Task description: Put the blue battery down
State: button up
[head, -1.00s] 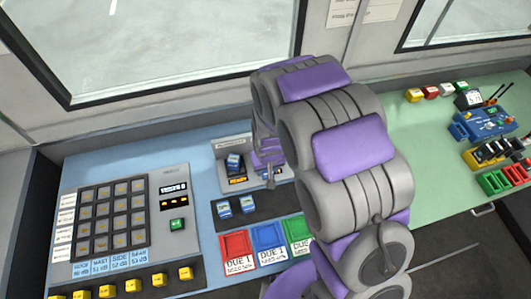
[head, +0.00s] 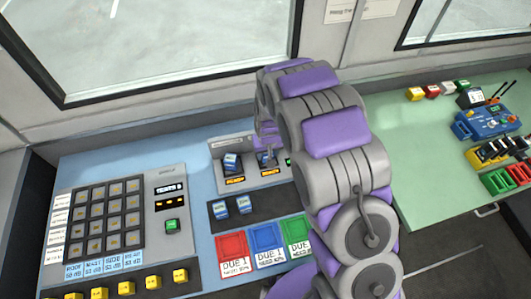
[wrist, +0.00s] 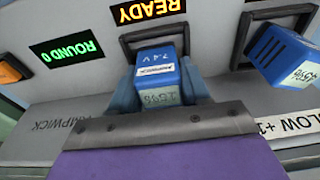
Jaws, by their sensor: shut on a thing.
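The blue battery (wrist: 157,72), with a white label and a pale end, is between the fingers of my gripper (wrist: 157,92) in the wrist view. My gripper is shut on it. The battery is in front of a dark framed slot (wrist: 128,42) beside the lit READY display; whether it is seated in the slot I cannot tell. In the head view my gripper (head: 267,156) is at the grey charger panel (head: 222,182), and the battery is hard to make out there. A second blue battery (wrist: 284,54) is in the neighbouring slot, and also shows in the head view (head: 231,161).
Two more blue batteries (head: 232,206) lie on a dark strip in front of the charger. Red (head: 232,246), blue (head: 266,240) and green (head: 297,231) trays stand nearer. The green desktop (head: 405,140) has bare room. My arm hides part of the desk.

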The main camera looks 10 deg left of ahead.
jog(key=shift+d+r, duration=0.1)
jog(key=shift+d, duration=0.2)
jog(key=shift+s+a+f, duration=0.1)
jog(key=shift+a+f, duration=0.1)
jog(key=shift+f, duration=0.1)
jog(key=o, duration=1.2)
jog(key=shift+s+f, duration=0.1)
jog(key=shift+s, duration=0.05)
jog(key=shift+c, duration=0.2)
